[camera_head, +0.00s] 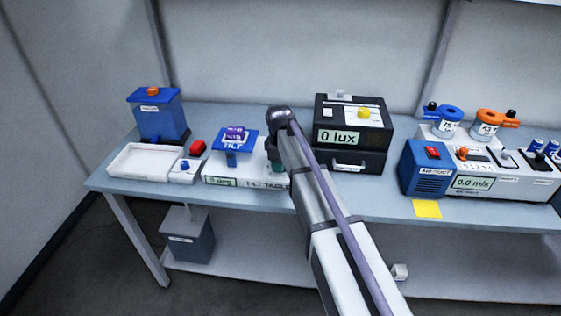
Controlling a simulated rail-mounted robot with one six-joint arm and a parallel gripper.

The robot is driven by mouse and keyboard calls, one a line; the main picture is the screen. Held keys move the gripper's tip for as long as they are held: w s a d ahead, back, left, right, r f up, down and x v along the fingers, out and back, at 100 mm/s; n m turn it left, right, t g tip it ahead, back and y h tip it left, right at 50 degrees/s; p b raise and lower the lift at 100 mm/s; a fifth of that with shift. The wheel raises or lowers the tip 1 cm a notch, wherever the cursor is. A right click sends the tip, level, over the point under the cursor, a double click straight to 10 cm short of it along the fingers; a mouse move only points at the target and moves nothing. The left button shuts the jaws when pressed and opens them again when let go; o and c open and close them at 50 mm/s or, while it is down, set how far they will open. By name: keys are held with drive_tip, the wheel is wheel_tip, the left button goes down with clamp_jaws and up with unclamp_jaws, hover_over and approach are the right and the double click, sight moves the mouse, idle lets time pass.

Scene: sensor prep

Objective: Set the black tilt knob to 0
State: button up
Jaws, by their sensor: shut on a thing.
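The tilt table (247,183) is a low white unit on the bench, left of centre. A blue platform marked TILT (233,141) stands on it, with a small purple item (235,132) on top. A small green display (219,181) on its front reads in degrees, but the digit is too small to be sure of. My gripper (276,166) points down at the right end of the tilt table, partly hidden by my arm. It is shut on the black tilt knob, which my gripper and arm hide from view.
A black lux box (349,114) reading 0 lux stands close to the right of my arm. A white tray (139,174), a blue container (158,115) and a red-button box (183,175) are at left. A blue-and-white airflow unit (430,178) is at right.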

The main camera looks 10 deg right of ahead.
idle(0.4)
drive_tip(key=o, duration=0.9)
drive_tip(key=r+p, duration=1.1)
drive_tip(key=shift+s+a, duration=0.15)
drive_tip(key=shift+s, duration=0.15)
drive_tip(key=shift+f, duration=0.15)
